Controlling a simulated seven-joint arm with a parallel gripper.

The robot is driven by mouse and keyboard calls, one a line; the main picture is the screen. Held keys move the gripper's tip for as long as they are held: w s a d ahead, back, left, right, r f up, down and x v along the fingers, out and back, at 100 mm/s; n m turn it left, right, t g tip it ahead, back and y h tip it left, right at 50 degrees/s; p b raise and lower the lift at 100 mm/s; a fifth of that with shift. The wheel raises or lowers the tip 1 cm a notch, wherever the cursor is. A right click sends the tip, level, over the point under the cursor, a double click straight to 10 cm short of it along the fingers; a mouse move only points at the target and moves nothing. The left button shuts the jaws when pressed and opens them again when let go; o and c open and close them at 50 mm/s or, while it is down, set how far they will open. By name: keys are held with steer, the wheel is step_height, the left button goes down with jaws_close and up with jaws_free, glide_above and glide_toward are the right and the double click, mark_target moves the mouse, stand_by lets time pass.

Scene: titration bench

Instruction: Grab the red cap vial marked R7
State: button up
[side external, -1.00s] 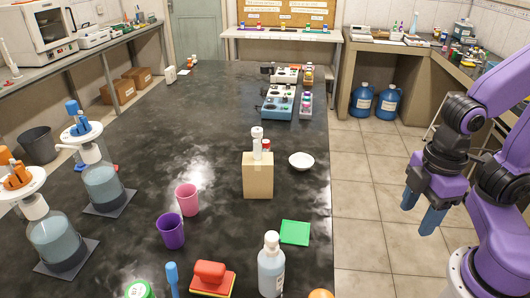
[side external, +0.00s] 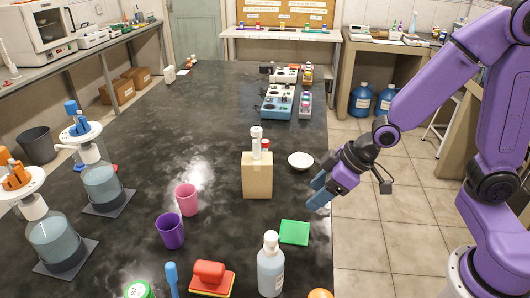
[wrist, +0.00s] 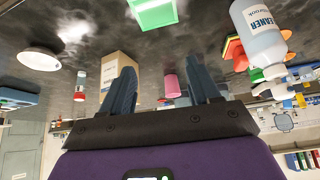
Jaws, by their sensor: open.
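A small vial with a red cap (side external: 265,144) stands mostly hidden behind the cardboard box (side external: 257,178), beside a taller white-capped vial (side external: 256,133). In the wrist view, which is upside down, the red-capped vial (wrist: 80,86) shows left of the box (wrist: 119,66). No R7 mark is readable. My gripper (side external: 318,192) is open and empty at the right edge of the bench, to the right of the box and apart from it. In the wrist view its two fingers (wrist: 163,88) are spread with nothing held between them.
A white bowl (side external: 301,160) sits right of the box, near my gripper. A green square (side external: 294,232), a cleaner bottle (side external: 271,268) and a red-handled block (side external: 211,275) lie nearer the front. Pink (side external: 187,199) and purple (side external: 170,230) cups stand left.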

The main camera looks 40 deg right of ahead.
steer(key=w+d+f+m+t, duration=0.2)
steer(key=w+d+t, duration=0.1)
steer(key=w, duration=0.7)
steer(key=m+t+h, duration=0.2)
steer(key=m+t, duration=0.2)
steer(key=t, duration=0.1)
glide_toward(268, 146)
steer(key=x, duration=0.7)
steer(key=shift+w+f, duration=0.1)
steer(key=shift+w, duration=0.2)
steer(key=shift+r+x, duration=0.15)
steer(key=shift+x, duration=1.2)
steer(key=shift+r+x, duration=0.15)
steer(key=shift+x, duration=1.2)
steer(key=shift+w, duration=0.1)
steer(key=c, duration=1)
